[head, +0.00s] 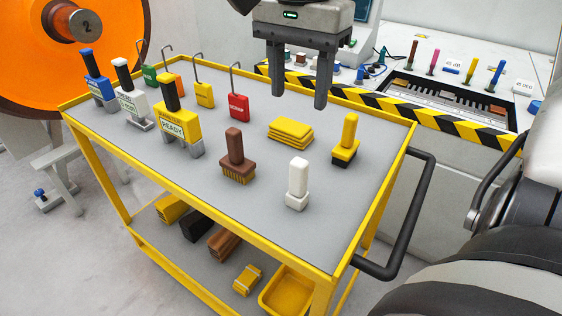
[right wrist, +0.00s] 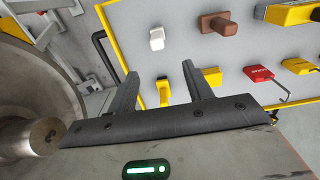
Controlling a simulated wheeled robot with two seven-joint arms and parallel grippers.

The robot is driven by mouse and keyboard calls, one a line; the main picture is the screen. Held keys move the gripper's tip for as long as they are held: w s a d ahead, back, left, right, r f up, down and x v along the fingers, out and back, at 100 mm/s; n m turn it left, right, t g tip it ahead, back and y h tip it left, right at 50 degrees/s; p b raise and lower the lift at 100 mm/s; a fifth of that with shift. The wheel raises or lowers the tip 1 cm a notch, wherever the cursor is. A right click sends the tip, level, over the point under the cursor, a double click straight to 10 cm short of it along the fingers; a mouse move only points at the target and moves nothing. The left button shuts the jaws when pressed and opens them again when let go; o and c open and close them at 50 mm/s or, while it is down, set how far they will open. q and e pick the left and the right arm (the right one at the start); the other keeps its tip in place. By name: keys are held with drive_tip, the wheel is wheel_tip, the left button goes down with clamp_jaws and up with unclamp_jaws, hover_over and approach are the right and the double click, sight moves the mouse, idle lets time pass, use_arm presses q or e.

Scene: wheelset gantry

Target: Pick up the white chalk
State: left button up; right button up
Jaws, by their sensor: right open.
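The white chalk (head: 298,183) is a white upright block on the grey top of the yellow cart, near its right front side. In the right wrist view the white chalk (right wrist: 157,38) shows near the top, beyond the fingertips. My right gripper (head: 294,98) is open and empty, above the back of the cart, behind and higher than the chalk. Its two fingers also show in the right wrist view (right wrist: 160,70), apart with nothing between them. My left gripper is not in view.
A brown brush (head: 236,160) stands left of the chalk, and a yellow-handled brush (head: 346,140) behind it to the right. Yellow folded cloths (head: 290,130) lie behind. Lockout tags and labelled stampers fill the left. A black handle (head: 408,215) juts from the cart's right end.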

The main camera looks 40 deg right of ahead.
sight(299, 161)
drive_tip(key=f, duration=0.9)
drive_tip(key=shift+s+f+b, duration=0.1)
drive_tip(key=shift+s+b, duration=0.2)
drive_tip(key=shift+s, duration=0.1)
drive_tip(key=shift+w+d+f, duration=0.1)
drive_tip(key=shift+f, duration=2.65)
drive_tip(key=c, duration=1.1)
drive_tip(key=shift+r, duration=0.1)
wheel_tip(299, 161, up, 28)
drive_tip(key=p, duration=0.3)
